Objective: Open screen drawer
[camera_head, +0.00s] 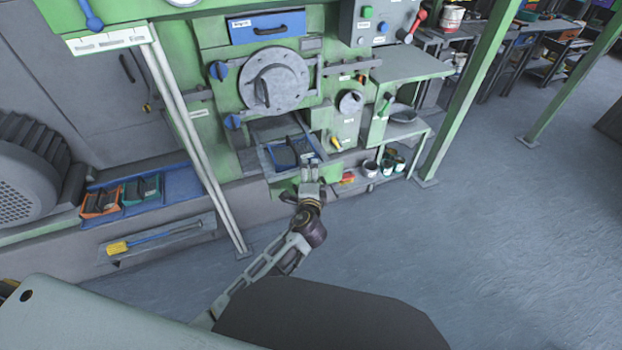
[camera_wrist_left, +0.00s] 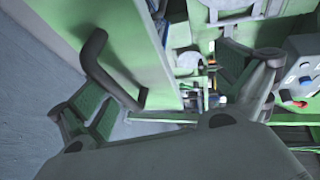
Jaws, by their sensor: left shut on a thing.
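The screen drawer (camera_head: 283,188) seems to be the low green-fronted one beneath the round hatch on the green machine. Above its front, a grey recess shows with a blue-edged dark tray (camera_head: 287,153) in it. My left gripper (camera_head: 309,178) is at this green front, its fingers partly hiding it. In the left wrist view, a dark bent handle (camera_wrist_left: 97,60) stands out from a green panel (camera_wrist_left: 135,40), and my left gripper (camera_wrist_left: 165,95) is shut on it. The exact contact is hard to see. My right gripper is not in view.
A blue drawer (camera_head: 268,27) sits above the round hatch (camera_head: 275,80). Small cans (camera_head: 388,167) stand on a low shelf at right. Orange and teal bins (camera_head: 101,201) are at left. The grey floor at right is clear.

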